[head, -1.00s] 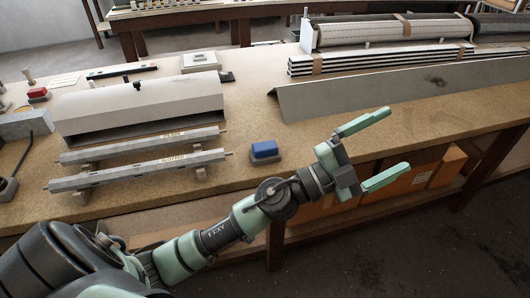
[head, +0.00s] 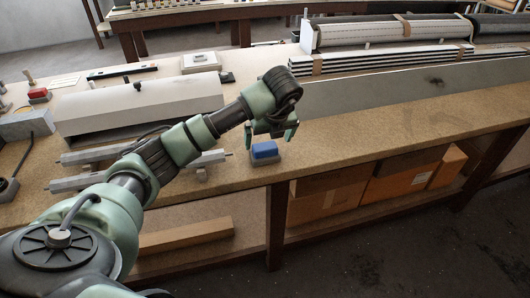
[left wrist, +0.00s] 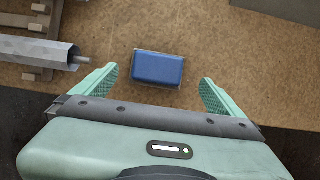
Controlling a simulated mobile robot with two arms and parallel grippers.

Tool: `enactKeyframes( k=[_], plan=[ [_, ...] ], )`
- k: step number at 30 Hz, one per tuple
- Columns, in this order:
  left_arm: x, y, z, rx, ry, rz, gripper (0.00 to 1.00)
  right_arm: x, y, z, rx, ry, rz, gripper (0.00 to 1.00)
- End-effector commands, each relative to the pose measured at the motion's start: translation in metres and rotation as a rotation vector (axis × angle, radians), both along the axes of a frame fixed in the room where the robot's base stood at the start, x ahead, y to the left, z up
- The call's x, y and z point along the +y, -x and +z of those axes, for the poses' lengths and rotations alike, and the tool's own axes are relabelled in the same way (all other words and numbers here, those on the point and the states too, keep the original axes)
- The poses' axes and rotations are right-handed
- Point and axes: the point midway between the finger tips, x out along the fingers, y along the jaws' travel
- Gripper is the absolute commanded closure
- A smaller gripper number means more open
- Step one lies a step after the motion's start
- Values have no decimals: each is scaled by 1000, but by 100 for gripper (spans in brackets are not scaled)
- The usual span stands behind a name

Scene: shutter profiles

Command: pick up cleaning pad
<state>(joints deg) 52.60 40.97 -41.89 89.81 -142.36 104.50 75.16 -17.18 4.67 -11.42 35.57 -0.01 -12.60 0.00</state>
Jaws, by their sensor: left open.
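The cleaning pad (head: 264,151) is a small blue block on a grey base. It lies on the workbench near its front edge in the head view. In the left wrist view the cleaning pad (left wrist: 158,69) lies just beyond and between the fingertips. My left gripper (head: 271,136) is above the pad with its fingers pointing down. In the left wrist view my left gripper (left wrist: 157,82) is open, with a green finger on each side and nothing between them touching the pad. My right gripper is not in view.
Grey slotted profiles (head: 75,182) lie left of the pad, and a rod end (left wrist: 82,60) shows close to the left finger. A long grey shutter box (head: 140,105) stands behind them. A long angled panel (head: 400,88) lies to the right. Cardboard boxes (head: 330,195) sit under the bench.

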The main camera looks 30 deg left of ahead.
Motion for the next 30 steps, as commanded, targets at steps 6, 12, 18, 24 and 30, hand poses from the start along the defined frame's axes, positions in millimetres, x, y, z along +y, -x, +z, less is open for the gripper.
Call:
enactKeyframes(
  k=[6,12,18,24,30],
  plan=[
    [9,-3,-23,5,2,-2,0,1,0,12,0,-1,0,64],
    [19,-9,-51,4,4,-3,0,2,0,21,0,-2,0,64],
    [21,-12,-60,1,4,-6,0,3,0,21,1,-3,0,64],
    [21,-12,-60,1,5,-7,17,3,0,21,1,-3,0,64],
    [21,-12,-60,-1,5,-7,60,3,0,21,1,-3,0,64]
  ],
)
